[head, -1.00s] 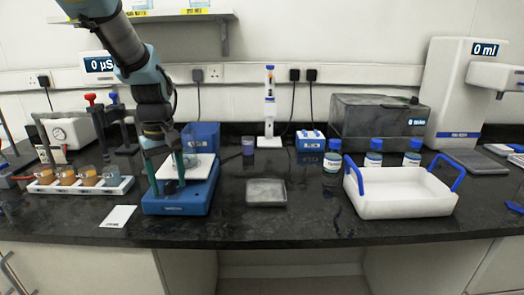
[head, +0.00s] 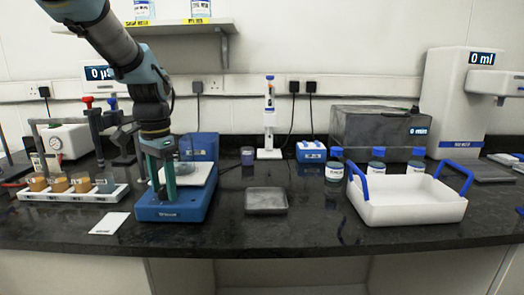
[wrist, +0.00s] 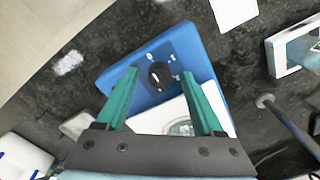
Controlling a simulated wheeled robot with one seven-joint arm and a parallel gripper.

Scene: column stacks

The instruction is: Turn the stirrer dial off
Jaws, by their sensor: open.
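The stirrer is a blue box (head: 190,209) with a white top plate (head: 201,178), standing at the left of the bench in the head view. A glass beaker (head: 187,171) is on the plate. In the wrist view the stirrer's blue panel (wrist: 115,82) carries a black dial (wrist: 159,75) with a white pointer line and small markings around it. My gripper (wrist: 160,78) is open, its two green fingers on either side of the dial; I cannot tell if they touch it. In the head view my gripper (head: 163,194) is low over the stirrer's front and hides the dial.
A rack of amber-filled beakers (head: 115,196) stands left of the stirrer, with a white card (head: 109,223) in front of it. A grey dish (head: 266,208) and a white tray with blue handles (head: 410,213) are to the right. Bare bench lies between stirrer and dish.

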